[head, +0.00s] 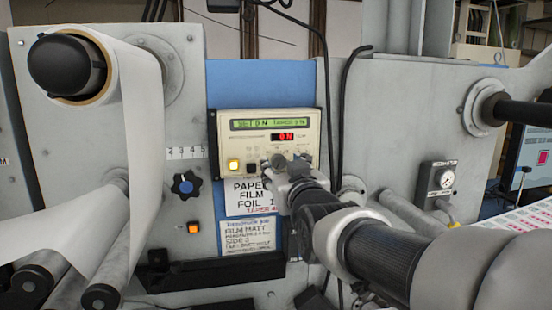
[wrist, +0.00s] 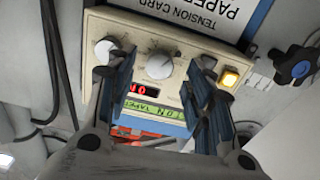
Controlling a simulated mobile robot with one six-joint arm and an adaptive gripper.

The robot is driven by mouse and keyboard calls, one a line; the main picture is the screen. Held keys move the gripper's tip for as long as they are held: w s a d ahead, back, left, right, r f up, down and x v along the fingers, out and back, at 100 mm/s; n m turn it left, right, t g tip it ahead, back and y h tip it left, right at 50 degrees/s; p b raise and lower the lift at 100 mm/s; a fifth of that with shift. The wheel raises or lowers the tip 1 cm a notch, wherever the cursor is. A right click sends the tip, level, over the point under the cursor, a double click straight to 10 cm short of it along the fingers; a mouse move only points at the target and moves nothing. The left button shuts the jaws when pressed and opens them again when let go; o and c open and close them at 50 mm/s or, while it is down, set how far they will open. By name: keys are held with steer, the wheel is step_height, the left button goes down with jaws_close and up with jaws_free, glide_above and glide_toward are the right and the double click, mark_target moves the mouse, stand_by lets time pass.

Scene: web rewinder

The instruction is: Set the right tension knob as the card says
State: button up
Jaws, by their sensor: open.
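The cream control panel (head: 226,145) carries a green text display and a red display. In the wrist view the panel (wrist: 193,45) is upside down. It shows a larger grey knob (wrist: 159,64) and a smaller knob (wrist: 105,50) beside it. My gripper (head: 287,166) is in front of the panel's lower right part and hides the knobs in the head view. In the wrist view my open fingers (wrist: 160,75) stand either side of the larger knob; contact cannot be told. The tension card (head: 250,195) lists paper, film and foil. A lower card (head: 247,236) reads "FILM MATT" and "SIDE 3".
A lit yellow button (head: 234,165) is at the panel's lower left. A blue star knob (head: 184,186) and an orange button (head: 194,228) are left of the cards. Black cables hang right of the panel. A gauge (head: 445,179) and rollers lie further right.

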mark_target(279, 162)
steer(key=shift+w+a+p, duration=0.15)
steer(key=shift+w, duration=0.55)
steer(key=shift+w+a+p, duration=0.1)
steer(key=shift+w+p, duration=0.05)
steer(key=shift+w, duration=0.55)
steer(key=shift+c, duration=0.2)
steer(key=c, duration=1)
steer(key=shift+c, duration=0.2)
steer(key=shift+f+m+b, duration=0.1)
steer(key=shift+m+b, duration=0.2)
steer(key=shift+b, duration=0.35)
